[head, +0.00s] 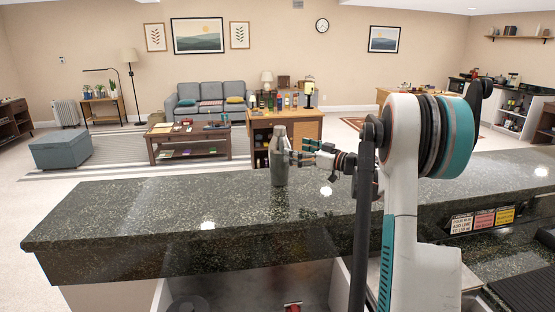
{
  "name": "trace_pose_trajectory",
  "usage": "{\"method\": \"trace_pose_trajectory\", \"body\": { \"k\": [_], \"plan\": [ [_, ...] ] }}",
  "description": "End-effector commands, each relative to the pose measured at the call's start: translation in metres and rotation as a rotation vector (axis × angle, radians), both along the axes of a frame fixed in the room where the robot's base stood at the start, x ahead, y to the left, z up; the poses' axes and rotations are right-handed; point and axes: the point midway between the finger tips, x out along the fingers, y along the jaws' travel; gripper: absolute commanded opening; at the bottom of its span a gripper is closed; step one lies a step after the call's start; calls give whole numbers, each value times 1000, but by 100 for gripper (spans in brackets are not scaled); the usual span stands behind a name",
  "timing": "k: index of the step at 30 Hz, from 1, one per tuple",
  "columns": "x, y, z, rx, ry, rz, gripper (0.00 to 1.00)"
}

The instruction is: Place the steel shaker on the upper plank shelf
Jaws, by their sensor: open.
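The steel shaker (279,158) stands upright on the dark speckled stone counter (130,215), near its far edge. My gripper (297,153) is open, level with the shaker's body at its right side. Its fingertips are at or very close to the shaker; I cannot tell whether they touch it or reach around it. A wooden plank shelf (519,38) with small items on it hangs high on the wall at the far right. I cannot tell whether it is the upper plank shelf of the task.
The counter left of the shaker is clear. Behind it stands a wooden cabinet (300,124) with bottles and a lamp on top. A coffee table (190,146), a grey sofa (209,97) and a blue-grey ottoman (61,150) are farther back. Signs (484,219) are at the counter's right.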

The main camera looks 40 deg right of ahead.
Motion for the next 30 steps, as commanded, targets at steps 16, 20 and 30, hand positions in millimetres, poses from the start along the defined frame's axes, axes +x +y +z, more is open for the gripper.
{"method": "trace_pose_trajectory", "body": {
  "k": [16,20,30],
  "plan": [
    [14,6,-53,2,2,3,91],
    [25,10,-53,2,2,3,91],
    [70,25,-53,2,2,2,91]
  ]
}}
